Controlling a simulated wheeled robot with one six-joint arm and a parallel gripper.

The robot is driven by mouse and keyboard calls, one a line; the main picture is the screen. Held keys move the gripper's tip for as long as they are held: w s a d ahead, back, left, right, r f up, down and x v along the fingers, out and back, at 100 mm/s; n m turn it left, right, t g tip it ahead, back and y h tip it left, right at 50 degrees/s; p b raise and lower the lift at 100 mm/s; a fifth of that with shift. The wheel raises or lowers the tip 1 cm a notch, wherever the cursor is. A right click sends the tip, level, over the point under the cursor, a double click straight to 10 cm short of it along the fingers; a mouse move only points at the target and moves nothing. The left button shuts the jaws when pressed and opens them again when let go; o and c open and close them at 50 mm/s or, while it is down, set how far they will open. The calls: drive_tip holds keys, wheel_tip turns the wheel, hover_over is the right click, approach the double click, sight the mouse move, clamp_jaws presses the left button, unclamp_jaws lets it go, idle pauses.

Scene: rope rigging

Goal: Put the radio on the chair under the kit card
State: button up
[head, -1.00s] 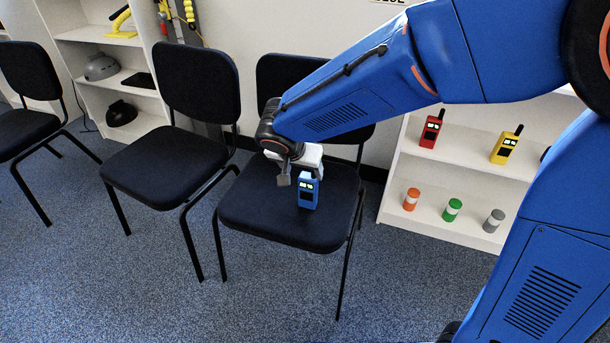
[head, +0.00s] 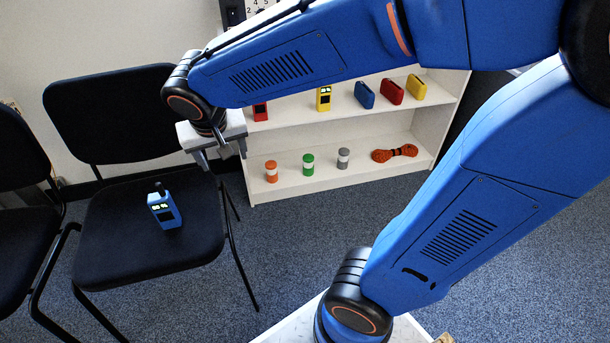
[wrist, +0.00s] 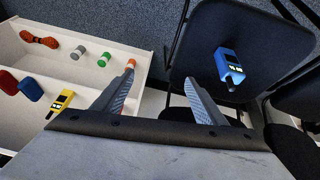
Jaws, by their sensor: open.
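A blue radio (head: 165,210) with a lit display stands upright on the seat of a black chair (head: 120,255) at the left. It also shows in the wrist view (wrist: 229,64), right of my fingers. My gripper (head: 222,158) is open and empty, above and to the right of the radio, between chair and shelf. Its two fingers show apart in the wrist view (wrist: 160,76), with nothing between them. I cannot make out the kit card; a wall sheet with figures (head: 260,6) is cut off at the top edge.
A white shelf unit (head: 300,203) holds red (head: 260,111) and yellow (head: 324,98) radios and several pouches above. Orange, green and grey canisters and a rope coil (head: 394,153) lie below. Another chair (head: 22,225) stands left. Carpet is clear in front.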

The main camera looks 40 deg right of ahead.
drive_tip(key=s+d+n, duration=0.1)
drive_tip(key=s+d, duration=0.5)
drive_tip(key=s, duration=0.3)
drive_tip(key=s+d+r+n+y, duration=0.1)
drive_tip(key=s+d, duration=0.4)
drive_tip(key=s, duration=0.3)
drive_tip(key=shift+s+d+n+y, duration=0.3)
drive_tip(key=shift+s+d, duration=0.05)
